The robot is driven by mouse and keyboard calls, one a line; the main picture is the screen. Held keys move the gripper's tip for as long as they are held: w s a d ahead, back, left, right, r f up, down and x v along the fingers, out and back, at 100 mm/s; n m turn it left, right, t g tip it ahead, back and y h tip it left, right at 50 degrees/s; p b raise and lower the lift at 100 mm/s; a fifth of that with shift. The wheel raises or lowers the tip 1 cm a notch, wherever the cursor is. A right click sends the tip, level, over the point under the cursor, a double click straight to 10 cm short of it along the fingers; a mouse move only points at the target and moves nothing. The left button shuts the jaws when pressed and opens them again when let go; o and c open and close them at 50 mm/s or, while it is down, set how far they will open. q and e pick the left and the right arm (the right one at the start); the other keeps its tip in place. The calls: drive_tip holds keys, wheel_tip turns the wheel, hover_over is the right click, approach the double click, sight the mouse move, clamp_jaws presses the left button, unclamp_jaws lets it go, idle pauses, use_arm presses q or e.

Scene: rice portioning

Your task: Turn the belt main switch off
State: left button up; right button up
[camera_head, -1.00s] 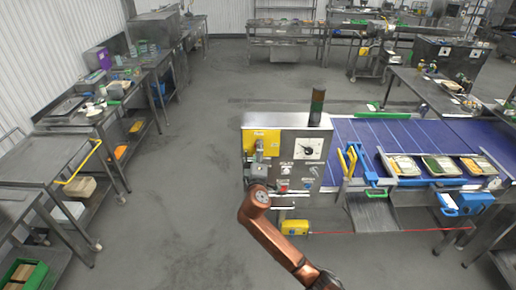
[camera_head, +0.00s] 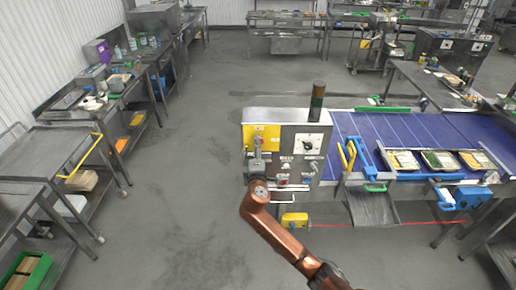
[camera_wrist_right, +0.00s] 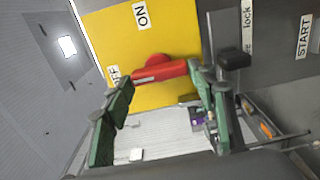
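The belt main switch is a red handle (camera_wrist_right: 160,71) on a yellow plate (camera_wrist_right: 172,28) of the control panel, which also shows in the head view (camera_head: 272,132). In the wrist view its bar lies crosswise, with its left end towards the partly hidden OFF label (camera_wrist_right: 113,75); the ON label (camera_wrist_right: 141,14) is above. My left gripper is not in view.
The grey control box (camera_head: 308,168) has a round dial (camera_head: 308,145) and small buttons, with a dark post (camera_head: 317,100) on top. A dark lock part (camera_wrist_right: 230,58) sits right of the handle. The blue belt (camera_head: 385,135) with food trays (camera_head: 438,161) runs right. Floor is clear left.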

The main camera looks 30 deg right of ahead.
drive_tip(key=o, duration=0.4)
drive_tip(key=shift+c, duration=0.2)
drive_tip(key=v, duration=1.2)
drive_tip(key=shift+f, duration=0.1)
